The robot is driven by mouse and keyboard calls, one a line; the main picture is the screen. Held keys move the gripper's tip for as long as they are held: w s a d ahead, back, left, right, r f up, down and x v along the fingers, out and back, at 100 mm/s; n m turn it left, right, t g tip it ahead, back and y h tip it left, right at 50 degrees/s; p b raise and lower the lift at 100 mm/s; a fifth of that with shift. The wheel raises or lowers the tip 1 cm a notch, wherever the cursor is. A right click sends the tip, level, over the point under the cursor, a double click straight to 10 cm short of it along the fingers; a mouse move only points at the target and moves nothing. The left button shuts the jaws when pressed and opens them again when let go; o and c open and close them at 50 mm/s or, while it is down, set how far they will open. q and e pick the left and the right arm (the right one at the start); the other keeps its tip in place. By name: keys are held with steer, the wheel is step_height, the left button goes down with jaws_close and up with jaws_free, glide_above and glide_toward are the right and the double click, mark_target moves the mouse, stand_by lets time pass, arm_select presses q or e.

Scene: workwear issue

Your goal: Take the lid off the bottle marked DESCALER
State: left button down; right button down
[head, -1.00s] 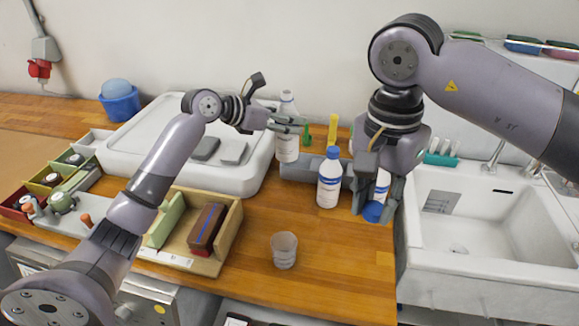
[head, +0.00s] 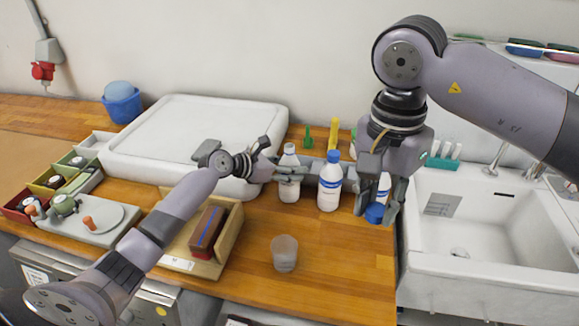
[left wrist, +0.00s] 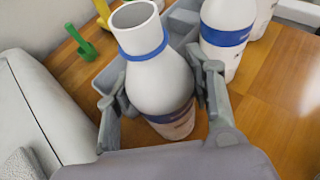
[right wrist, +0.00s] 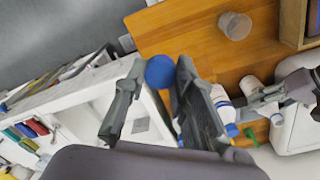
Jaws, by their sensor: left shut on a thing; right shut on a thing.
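My left gripper (head: 272,172) is shut on a white bottle (head: 289,180), gripping its body. In the left wrist view this bottle (left wrist: 155,75) has an open, lidless neck with a blue ring; its label is too small to read. My right gripper (head: 377,205) is shut on a blue lid (head: 375,213), which also shows between its fingertips in the right wrist view (right wrist: 160,72). A second white bottle (head: 329,190) stands upright between the grippers with its blue lid on. A third white bottle (head: 384,183) is partly hidden behind my right gripper. I cannot tell which bottle says DESCALER.
A clear cup (head: 285,253) stands on the wooden counter in front. A wooden box (head: 233,235) with a brown block is left of it. A white tray (head: 150,150) lies behind, and a white sink (head: 480,225) is at right. The counter around the cup is clear.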

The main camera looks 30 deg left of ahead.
stand_by(0.3)
arm_select(q)
steer(key=c, duration=1.2)
jaws_free()
steer(key=shift+f, duration=0.1)
steer(key=o, duration=0.5)
steer(key=shift+c, duration=0.2)
